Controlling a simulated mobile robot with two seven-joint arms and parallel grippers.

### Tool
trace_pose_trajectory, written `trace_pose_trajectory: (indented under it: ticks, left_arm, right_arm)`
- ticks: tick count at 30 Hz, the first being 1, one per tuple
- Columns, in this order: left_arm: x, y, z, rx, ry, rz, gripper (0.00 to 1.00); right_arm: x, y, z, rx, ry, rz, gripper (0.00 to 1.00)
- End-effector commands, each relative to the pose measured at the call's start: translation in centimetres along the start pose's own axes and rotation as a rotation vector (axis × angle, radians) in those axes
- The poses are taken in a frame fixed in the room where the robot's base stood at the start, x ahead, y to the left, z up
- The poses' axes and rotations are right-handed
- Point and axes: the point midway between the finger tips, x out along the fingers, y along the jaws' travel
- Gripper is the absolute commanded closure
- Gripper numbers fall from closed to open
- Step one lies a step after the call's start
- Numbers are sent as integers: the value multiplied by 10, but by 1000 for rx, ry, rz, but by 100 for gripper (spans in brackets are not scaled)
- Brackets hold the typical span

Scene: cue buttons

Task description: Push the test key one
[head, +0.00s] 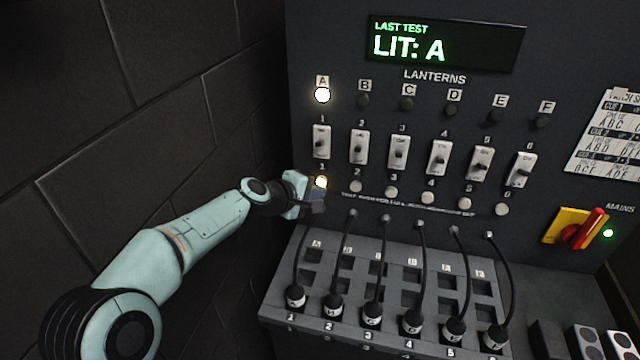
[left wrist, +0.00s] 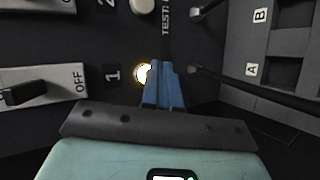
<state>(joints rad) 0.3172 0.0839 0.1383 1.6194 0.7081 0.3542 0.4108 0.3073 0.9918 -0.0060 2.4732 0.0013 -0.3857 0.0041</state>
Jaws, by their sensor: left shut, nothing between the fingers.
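Test key one (head: 321,182) glows yellow-white under the first switch, at the left end of the row of round keys. In the left wrist view the key (left wrist: 142,74) is partly hidden behind my blue fingertips. My left gripper (head: 318,192) is shut and empty, with its fingertips at the key; I cannot tell whether they touch it. The fingers also show in the left wrist view (left wrist: 166,86). Lantern A (head: 322,95) is lit white. The display (head: 445,45) reads "LAST TEST LIT: A". My right gripper is not in view.
Lanterns B to F are dark. Test key two (head: 356,187) and the other keys to the right are unlit. A row of switches (head: 358,145) is above. Black cables (head: 344,250) hang to plugs below. A red mains handle (head: 588,230) is at right.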

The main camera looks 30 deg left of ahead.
Motion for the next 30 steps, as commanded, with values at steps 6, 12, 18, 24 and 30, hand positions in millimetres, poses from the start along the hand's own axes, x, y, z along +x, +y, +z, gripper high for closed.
trace_pose_trajectory:
  ticks: [6, 12, 18, 24, 30]
  left_arm:
    - [-7, -5, 4, 1, 0, 0, 100]
    - [-23, -15, 13, 2, 0, 0, 100]
    - [-39, -23, 21, 1, 0, 0, 100]
    - [-48, -26, 26, 0, 0, 0, 100]
    - [-48, -25, 26, 0, 0, 0, 100]
  right_arm:
    - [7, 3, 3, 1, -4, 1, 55]
    - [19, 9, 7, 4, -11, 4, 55]
    - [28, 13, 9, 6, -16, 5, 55]
    - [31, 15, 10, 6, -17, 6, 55]
    - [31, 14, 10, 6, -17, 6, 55]
